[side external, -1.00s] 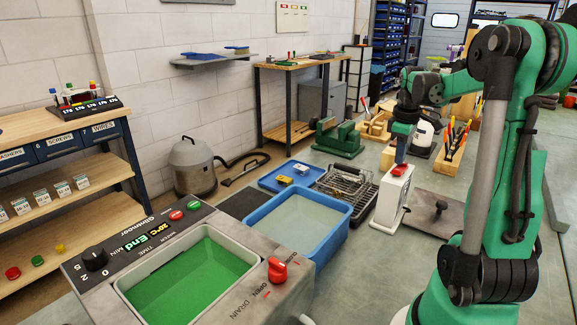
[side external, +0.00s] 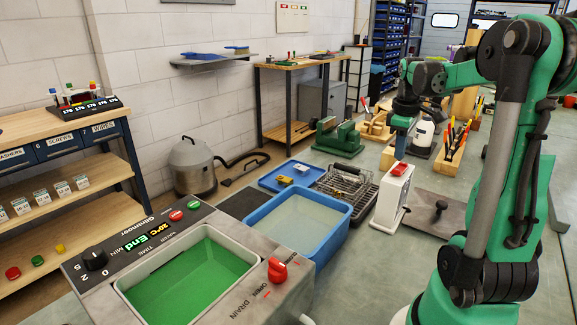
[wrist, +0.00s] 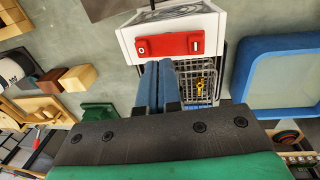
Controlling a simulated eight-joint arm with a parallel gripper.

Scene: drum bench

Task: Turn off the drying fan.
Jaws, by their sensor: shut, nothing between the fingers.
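I cannot tell which end is pressed down. My gripper (side external: 395,151) is shut and empty, above the fan and apart from the switch. Its blue fingertips (wrist: 158,66) appear just below the switch in the wrist view, nearer its 0 end.
A wire basket (side external: 345,184) and a blue tub (side external: 343,222) stand left of the fan. A grey plate with a knob (side external: 440,206) lies to its right. A green vise (side external: 339,139) and wooden tool blocks (side external: 449,154) are behind.

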